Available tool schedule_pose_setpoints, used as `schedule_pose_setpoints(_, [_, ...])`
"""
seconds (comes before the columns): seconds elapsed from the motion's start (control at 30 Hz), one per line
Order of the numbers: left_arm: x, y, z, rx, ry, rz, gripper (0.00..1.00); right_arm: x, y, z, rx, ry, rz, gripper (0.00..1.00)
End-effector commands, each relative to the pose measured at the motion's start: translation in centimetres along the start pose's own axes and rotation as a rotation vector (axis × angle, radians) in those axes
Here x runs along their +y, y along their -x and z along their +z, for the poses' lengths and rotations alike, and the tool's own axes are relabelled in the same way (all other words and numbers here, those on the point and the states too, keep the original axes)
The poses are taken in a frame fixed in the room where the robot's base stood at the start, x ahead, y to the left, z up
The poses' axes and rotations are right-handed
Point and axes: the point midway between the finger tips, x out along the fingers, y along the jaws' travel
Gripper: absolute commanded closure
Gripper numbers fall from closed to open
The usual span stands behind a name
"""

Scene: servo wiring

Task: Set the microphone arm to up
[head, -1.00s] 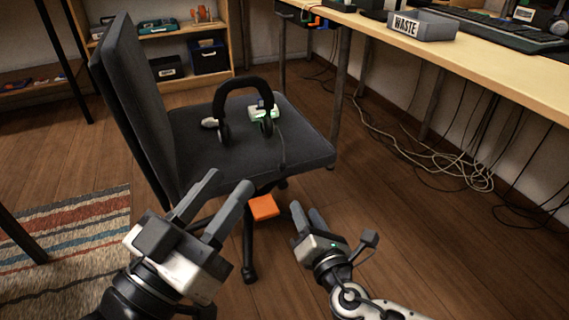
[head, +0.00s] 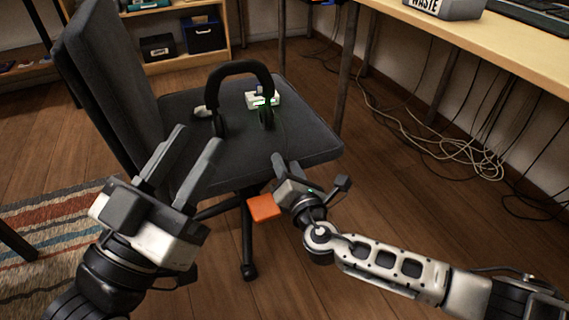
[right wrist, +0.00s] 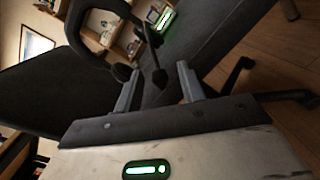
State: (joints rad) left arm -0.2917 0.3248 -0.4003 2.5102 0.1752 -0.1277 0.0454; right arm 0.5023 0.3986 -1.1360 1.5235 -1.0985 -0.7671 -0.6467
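A black headset (head: 240,68) stands on the grey seat of an office chair, headband up, with an ear cup at each end. In the right wrist view its band is at the upper left (right wrist: 84,22). The microphone arm (right wrist: 154,58) is a thin dark rod with a rounded tip, hanging down between my right fingers as seen there; I cannot tell whether they touch it. My right gripper (head: 287,160) is open at the seat's front edge, just below the right ear cup. My left gripper (head: 198,137) is open and empty, left of the headset, before the chair.
The chair's backrest (head: 100,80) rises at the left. A small white device (head: 262,99) with a green light lies behind the headset on the seat. An orange piece (head: 264,208) shows below the seat. A desk (head: 520,50) with hanging cables is at the right.

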Motion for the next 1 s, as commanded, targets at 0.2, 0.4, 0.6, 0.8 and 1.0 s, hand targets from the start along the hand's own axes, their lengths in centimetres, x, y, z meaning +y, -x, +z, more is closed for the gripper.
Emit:
schedule_pose_setpoints(0.2, [0.0, 0.0, -0.1, 0.003, -0.003, 0.002, 0.64, 0.0, 0.0, 0.0, 0.0, -0.001, 0.0, 0.63])
schedule_pose_setpoints(0.4, [0.0, -0.1, -0.1, 0.004, -0.003, 0.003, 0.64, 0.0, 0.0, 0.0, 0.0, -0.001, 0.0, 1.0])
schedule_pose_setpoints(0.6, [0.1, -0.2, -0.4, -0.004, 0.009, 0.004, 0.64, 0.1, 0.0, 0.1, 0.004, 0.0, -0.004, 1.0])
schedule_pose_setpoints(0.8, [0.1, 1.1, 2.5, -0.202, 0.206, -0.063, 0.64, 0.7, 0.1, 0.8, 0.028, 0.001, -0.025, 1.0])
schedule_pose_setpoints(1.0, [2.0, 4.0, 5.6, -0.488, 0.484, -0.136, 0.64, 1.6, 0.3, 1.9, 0.074, 0.005, -0.065, 1.0])
